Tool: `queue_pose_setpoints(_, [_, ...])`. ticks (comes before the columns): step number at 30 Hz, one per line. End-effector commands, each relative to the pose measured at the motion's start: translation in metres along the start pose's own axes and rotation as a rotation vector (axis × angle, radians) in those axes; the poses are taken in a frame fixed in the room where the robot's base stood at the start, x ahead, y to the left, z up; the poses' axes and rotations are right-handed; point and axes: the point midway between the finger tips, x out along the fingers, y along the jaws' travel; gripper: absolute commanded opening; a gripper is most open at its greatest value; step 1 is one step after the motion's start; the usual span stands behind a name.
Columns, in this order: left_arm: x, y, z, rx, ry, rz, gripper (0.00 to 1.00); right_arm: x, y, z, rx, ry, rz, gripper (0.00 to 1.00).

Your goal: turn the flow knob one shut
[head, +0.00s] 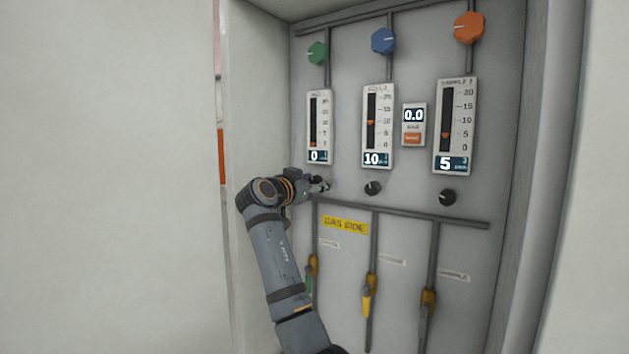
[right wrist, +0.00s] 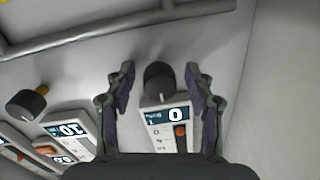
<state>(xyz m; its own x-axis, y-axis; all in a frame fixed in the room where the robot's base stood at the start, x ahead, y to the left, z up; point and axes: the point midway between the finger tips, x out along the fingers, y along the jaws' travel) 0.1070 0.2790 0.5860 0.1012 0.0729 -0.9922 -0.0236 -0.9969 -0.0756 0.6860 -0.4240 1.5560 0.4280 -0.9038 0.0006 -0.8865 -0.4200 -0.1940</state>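Flow knob one, a black round knob (right wrist: 158,82) with a pale pointer mark, sits beside the end of the first flow meter (right wrist: 166,122) in the right wrist view. That meter (head: 319,125) reads 0 in the head view, with its orange float at the bottom. My right gripper (head: 321,184) is at the panel just below this meter and hides the knob in the head view. In the right wrist view its two fingers stand open on either side of the knob, with a visible gap on each side. My left gripper is not in view.
A second black knob (head: 372,188) and a third (head: 447,197) sit to the right, under meters reading 10 (head: 378,125) and 5 (head: 455,125). A horizontal pipe (head: 420,214) runs below the knobs. Valves with yellow parts (head: 369,285) are lower down. The cabinet side wall (head: 262,110) is at left.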

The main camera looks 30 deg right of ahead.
Motion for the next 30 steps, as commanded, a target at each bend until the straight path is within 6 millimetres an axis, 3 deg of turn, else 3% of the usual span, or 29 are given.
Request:
queue_pose_setpoints(1, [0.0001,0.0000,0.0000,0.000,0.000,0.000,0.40,-0.0002,0.0000,0.0000,0.000,0.000,0.000,0.49])
queue_pose_setpoints(12, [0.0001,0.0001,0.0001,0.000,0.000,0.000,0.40,-0.0004,0.0000,-0.0002,0.000,0.000,0.000,0.00])
queue_pose_setpoints(22, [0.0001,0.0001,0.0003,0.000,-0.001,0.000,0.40,-0.0004,-0.0001,-0.0002,-0.055,-0.003,0.001,0.00])
queue_pose_setpoints(30, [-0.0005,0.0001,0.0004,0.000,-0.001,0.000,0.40,-0.0005,-0.0004,-0.0004,-0.242,-0.013,0.003,0.00])
